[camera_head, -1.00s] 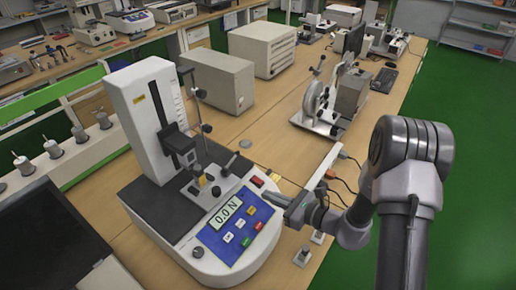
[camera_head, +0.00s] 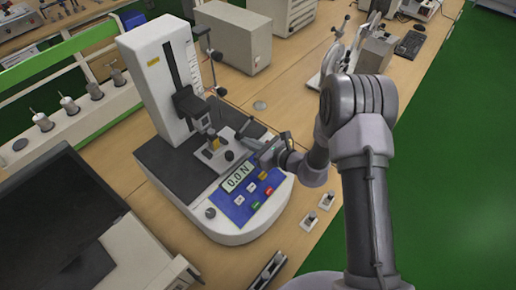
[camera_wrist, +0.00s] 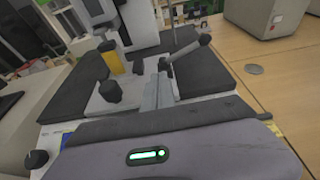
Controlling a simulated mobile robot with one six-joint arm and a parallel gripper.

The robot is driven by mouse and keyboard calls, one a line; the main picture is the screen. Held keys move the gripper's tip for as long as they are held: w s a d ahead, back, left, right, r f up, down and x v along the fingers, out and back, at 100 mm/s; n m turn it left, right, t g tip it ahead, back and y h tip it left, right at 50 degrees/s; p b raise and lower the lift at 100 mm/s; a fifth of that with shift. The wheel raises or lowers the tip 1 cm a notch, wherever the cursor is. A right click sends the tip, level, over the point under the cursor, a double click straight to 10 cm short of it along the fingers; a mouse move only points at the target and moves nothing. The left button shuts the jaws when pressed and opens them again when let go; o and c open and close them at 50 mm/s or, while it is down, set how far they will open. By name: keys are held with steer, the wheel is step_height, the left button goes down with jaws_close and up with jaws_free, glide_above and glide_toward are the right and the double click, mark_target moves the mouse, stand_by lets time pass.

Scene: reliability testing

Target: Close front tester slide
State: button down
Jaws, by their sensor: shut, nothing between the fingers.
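The tester (camera_head: 160,85) has a white column, a dark base and a blue front panel (camera_head: 248,196) whose display reads 0.0 N. Its pale slide plate (camera_head: 203,157) lies on the base, with a black knob (camera_head: 229,155) and a small yellow block (camera_head: 213,143). In the wrist view the plate (camera_wrist: 98,107), the black knob (camera_wrist: 109,91) and the yellow block (camera_wrist: 113,62) show at left of centre. My gripper (camera_head: 258,146) is shut and empty, over the right side of the base, right of the knob. Its narrow fingers (camera_wrist: 158,88) point at the slide area beside a dark-knobbed lever (camera_wrist: 188,50). Contact is unclear.
A beige box (camera_head: 232,38) stands behind the tester. A wheeled metal device (camera_head: 335,55) is at the back right. A dark monitor (camera_head: 55,215) is at the left front. Small metal fittings (camera_head: 308,221) lie on the wooden table to the right of the panel.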

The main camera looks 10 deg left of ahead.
mark_target(239, 137)
steer(key=shift+w+a, duration=0.1)
steer(key=shift+a, duration=0.05)
steer(key=w+a, duration=0.1)
steer(key=a, duration=0.1)
steer(key=w+a+b, duration=0.1)
steer(key=shift+w+a, duration=0.1)
steer(key=shift+a, duration=0.25)
steer(key=shift+r, duration=0.1)
